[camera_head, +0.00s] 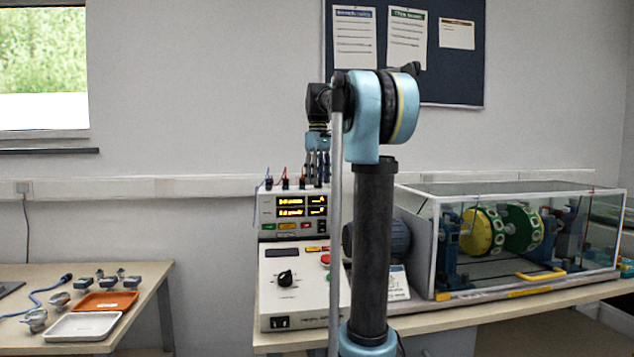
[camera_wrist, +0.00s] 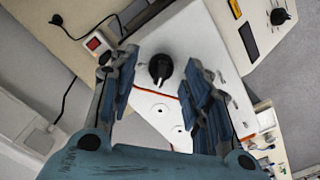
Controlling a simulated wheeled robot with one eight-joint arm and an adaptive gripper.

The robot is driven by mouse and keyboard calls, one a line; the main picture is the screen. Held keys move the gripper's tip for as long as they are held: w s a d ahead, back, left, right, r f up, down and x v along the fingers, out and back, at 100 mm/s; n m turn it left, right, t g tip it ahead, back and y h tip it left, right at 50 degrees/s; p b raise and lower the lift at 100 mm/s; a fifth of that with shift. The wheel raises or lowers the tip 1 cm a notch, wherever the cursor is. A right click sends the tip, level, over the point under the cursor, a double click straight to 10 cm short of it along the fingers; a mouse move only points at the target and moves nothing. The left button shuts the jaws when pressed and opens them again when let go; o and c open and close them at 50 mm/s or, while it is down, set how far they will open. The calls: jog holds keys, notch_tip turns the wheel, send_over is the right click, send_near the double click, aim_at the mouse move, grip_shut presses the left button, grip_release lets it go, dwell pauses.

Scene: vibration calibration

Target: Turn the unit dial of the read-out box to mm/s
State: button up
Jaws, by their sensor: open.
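In the wrist view a black pointer dial (camera_wrist: 160,68) stands on a white box top (camera_wrist: 205,40). I take this as the read-out box, but its lettering is not readable. My gripper (camera_wrist: 160,64) is open, with one blue-grey finger on each side of the dial and visible space between. Whether a fingertip touches it is unclear. In the head view my gripper (camera_head: 318,178) points down at the instrument box with lit yellow displays (camera_head: 290,206); the dial between my fingers is hidden there.
A lower white control box (camera_head: 300,300) has another black dial (camera_head: 285,278). Leads (camera_head: 285,180) stand up beside my gripper. A red rocker switch (camera_wrist: 97,42) lies near the left finger. A glass-cased rig (camera_head: 520,240) stands to the right, and a side table (camera_head: 140,285) with trays to the left.

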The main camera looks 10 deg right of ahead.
notch_tip(320, 180, up, 11)
jog(key=shift+r, duration=0.15)
dwell(0.4)
dwell(0.4)
